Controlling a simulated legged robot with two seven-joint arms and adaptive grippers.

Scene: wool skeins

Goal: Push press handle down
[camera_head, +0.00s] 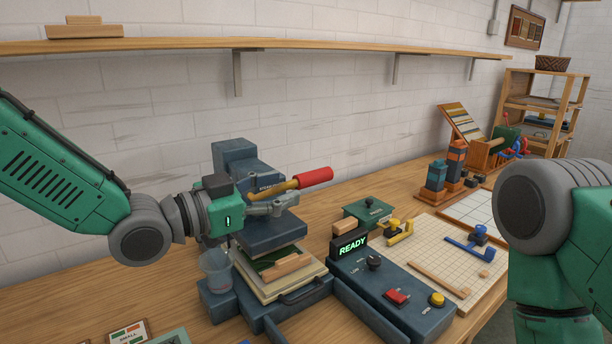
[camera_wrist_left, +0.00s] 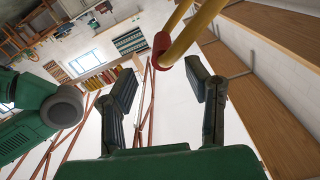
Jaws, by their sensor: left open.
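The press (camera_head: 272,229) is a dark blue machine on the bench in the head view. Its handle is a yellow lever with a red grip (camera_head: 314,177), raised and pointing right with a slight upward tilt. The handle's red end also shows in the left wrist view (camera_wrist_left: 161,50), between the fingers in the picture. My left gripper (camera_head: 284,200) is open and empty, in front of the lever and just below the red grip in the picture. Its two spread fingers show in the wrist view (camera_wrist_left: 162,70). Contact with the handle cannot be told. My right gripper is out of view.
A framed pad with a wooden block (camera_head: 286,266) lies under the press head. A control box (camera_head: 378,290) with a lit READY sign (camera_head: 351,246) stands to its right. A clear cup (camera_head: 216,268) is at the left. A shelf (camera_head: 300,44) runs above along the wall.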

